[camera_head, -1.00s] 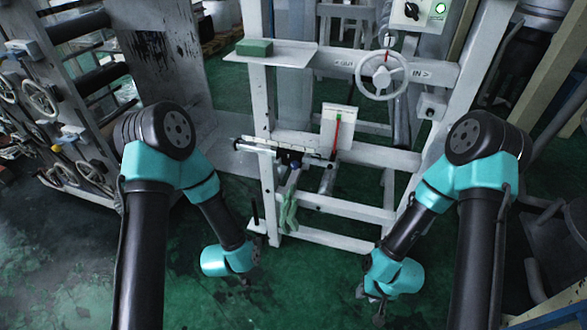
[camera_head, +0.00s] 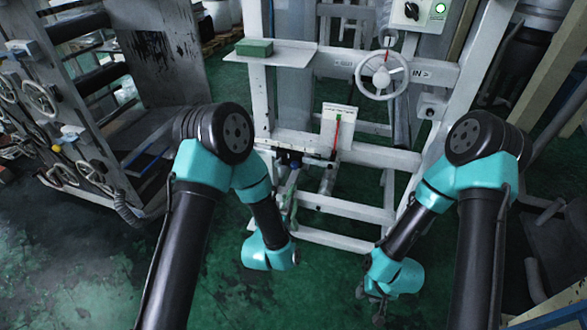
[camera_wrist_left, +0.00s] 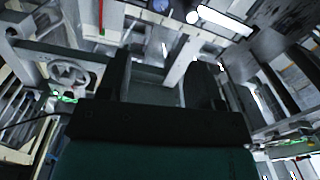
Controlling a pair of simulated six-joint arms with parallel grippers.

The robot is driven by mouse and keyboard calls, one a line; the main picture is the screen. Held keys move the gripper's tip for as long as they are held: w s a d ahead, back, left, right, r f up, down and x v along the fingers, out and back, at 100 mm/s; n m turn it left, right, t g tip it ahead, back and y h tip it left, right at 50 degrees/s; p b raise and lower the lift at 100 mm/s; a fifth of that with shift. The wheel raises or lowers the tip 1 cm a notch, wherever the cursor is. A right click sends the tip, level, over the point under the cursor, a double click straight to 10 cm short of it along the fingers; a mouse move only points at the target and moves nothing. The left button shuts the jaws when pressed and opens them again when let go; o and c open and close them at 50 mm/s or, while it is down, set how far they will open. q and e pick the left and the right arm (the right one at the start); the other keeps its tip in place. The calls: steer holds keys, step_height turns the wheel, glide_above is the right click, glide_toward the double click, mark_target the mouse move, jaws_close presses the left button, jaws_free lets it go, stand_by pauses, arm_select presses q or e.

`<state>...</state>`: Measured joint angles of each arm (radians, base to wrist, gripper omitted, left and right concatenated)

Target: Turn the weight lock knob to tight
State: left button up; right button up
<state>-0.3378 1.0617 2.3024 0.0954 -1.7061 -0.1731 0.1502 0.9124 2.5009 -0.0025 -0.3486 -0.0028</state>
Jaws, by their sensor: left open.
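A small dark and blue mechanism (camera_head: 292,159) sits on the white frame's middle crossbar in the head view. The weight lock knob cannot be told for sure there at this size. In the left wrist view a round blue part (camera_wrist_left: 160,5) shows at the top edge; I cannot tell whether it is the knob. My left gripper shows in the left wrist view (camera_wrist_left: 164,78) with two dark fingers apart and nothing between them. In the head view its arm hangs left of and below the mechanism. My right gripper (camera_head: 375,294) hangs low at the right; its jaws are too small to read.
A white handwheel (camera_head: 382,76) is on the frame's upper crossbar. A green block (camera_head: 255,47) rests on a shelf. A machine with handwheels (camera_head: 40,97) stands at the left. Green floor (camera_head: 120,260) is open.

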mark_target(294, 167)
arm_select(q)
steer(key=x, duration=1.7)
steer(key=shift+w, duration=0.15)
steer(key=c, duration=0.9)
